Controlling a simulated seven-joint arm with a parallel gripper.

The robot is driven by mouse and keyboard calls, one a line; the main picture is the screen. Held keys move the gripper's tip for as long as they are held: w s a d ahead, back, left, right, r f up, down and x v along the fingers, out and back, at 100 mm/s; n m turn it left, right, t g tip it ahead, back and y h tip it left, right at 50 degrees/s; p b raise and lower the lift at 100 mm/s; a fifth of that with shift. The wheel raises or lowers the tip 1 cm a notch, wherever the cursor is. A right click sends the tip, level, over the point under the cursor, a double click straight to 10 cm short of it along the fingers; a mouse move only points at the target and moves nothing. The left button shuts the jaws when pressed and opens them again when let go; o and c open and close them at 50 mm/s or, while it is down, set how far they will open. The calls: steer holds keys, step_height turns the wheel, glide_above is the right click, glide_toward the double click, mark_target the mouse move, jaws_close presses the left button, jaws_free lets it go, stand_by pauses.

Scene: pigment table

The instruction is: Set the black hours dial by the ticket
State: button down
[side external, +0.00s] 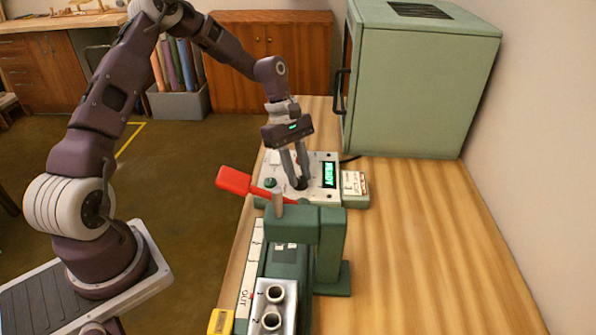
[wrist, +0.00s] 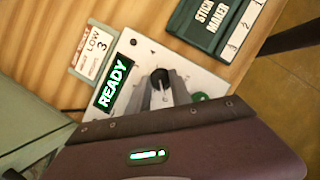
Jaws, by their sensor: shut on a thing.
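The black hours dial (wrist: 160,79) is on a pale control panel (wrist: 137,55) in the wrist view. In the side view the dial (side external: 298,185) is low between my fingertips. My gripper (side external: 297,177) points down and is shut on the dial; its fingers (wrist: 163,92) partly cover it in the wrist view. I cannot read the dial's setting. The ticket (wrist: 95,48) stands beside the panel and shows "LOW" and "3"; its smaller print is unclear. It also shows in the side view (side external: 354,183). The panel's display (wrist: 112,84) reads "READY" in green.
A green button (wrist: 199,96) is near the dial. The green stick maker (side external: 305,222), with a red handle (side external: 236,181), stands in front of the panel. A large green cabinet (side external: 415,85) stands behind. The wooden tabletop (side external: 430,250) at right is clear.

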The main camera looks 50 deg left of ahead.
steer(key=m, duration=0.2)
steer(key=m+g, duration=0.1)
steer(key=m, duration=0.1)
steer(key=m+g+y, duration=0.1)
steer(key=m, duration=0.1)
steer(key=shift+w+d+m, duration=0.1)
steer(key=shift+w+m, duration=0.2)
steer(key=shift+m, duration=0.1)
steer(key=m+g+y, duration=0.1)
steer(key=m, duration=0.2)
steer(key=m+y, duration=0.1)
steer(key=m, duration=0.2)
steer(key=shift+w+d+g, duration=0.1)
steer(key=shift+d+g, duration=0.05)
steer(key=shift+g, duration=0.25)
steer(key=m+y, duration=0.1)
steer(key=m, duration=0.3)
steer(key=m+y, duration=0.1)
steer(key=m, duration=0.1)
steer(key=shift+d+m+y, duration=0.25)
steer(key=shift+m+y, duration=0.05)
steer(key=shift+m, duration=0.1)
steer(key=m+y, duration=0.1)
steer(key=m, duration=0.2)
steer(key=m+t+y, duration=0.1)
steer(key=m, duration=0.2)
steer(key=shift+d, duration=0.2)
steer(key=shift+m, duration=0.3)
